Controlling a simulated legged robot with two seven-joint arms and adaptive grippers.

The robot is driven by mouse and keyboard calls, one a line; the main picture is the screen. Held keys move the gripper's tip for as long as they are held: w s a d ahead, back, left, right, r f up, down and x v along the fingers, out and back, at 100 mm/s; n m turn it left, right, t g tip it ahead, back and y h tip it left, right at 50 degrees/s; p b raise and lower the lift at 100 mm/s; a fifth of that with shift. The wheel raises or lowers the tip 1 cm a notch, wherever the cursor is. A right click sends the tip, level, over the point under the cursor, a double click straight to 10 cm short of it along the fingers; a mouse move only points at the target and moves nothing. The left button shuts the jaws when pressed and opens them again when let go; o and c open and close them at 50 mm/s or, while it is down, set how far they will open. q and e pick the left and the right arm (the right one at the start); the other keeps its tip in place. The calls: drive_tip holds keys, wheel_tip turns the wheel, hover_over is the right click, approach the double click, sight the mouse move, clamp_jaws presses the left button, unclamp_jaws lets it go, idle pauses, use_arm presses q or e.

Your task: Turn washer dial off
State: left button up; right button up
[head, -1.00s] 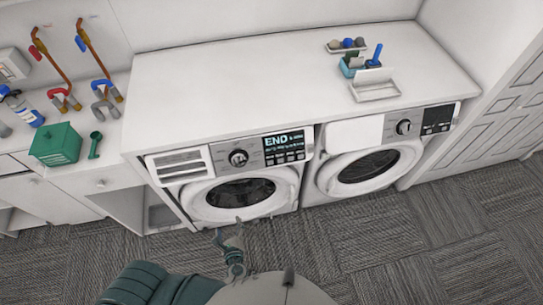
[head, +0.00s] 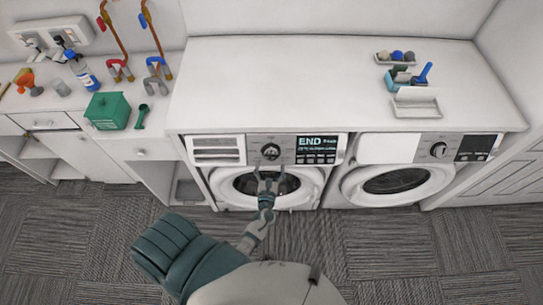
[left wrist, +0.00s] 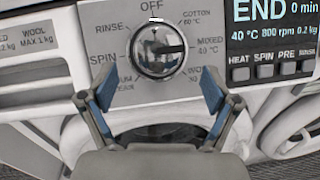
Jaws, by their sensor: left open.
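The washer dial (head: 271,151) is a round dark-and-chrome knob on the panel of the left machine. In the left wrist view the dial (left wrist: 159,48) has OFF printed above it, RINSE and SPIN at left, COTTON and MIXED at right. Its bar lies roughly level, with one end toward MIXED. My left gripper (head: 267,179) is in front of the left machine's door, just below the dial. In the left wrist view the open gripper (left wrist: 157,92) has its blue-padded fingers apart, below and to either side of the dial, holding nothing. My right gripper is not in view.
The washer's display (head: 317,149) reads END. A second machine (head: 396,180) stands at right. A white worktop (head: 290,80) covers both, with a small caddy (head: 403,79) at right. A green box (head: 107,111) stands on the left counter. Carpeted floor in front is clear.

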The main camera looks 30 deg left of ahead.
sight(271, 158)
use_arm(q)
drive_tip(key=shift+x, duration=2.25)
drive_tip(key=shift+s+a, duration=0.1)
drive_tip(key=c, duration=1.1)
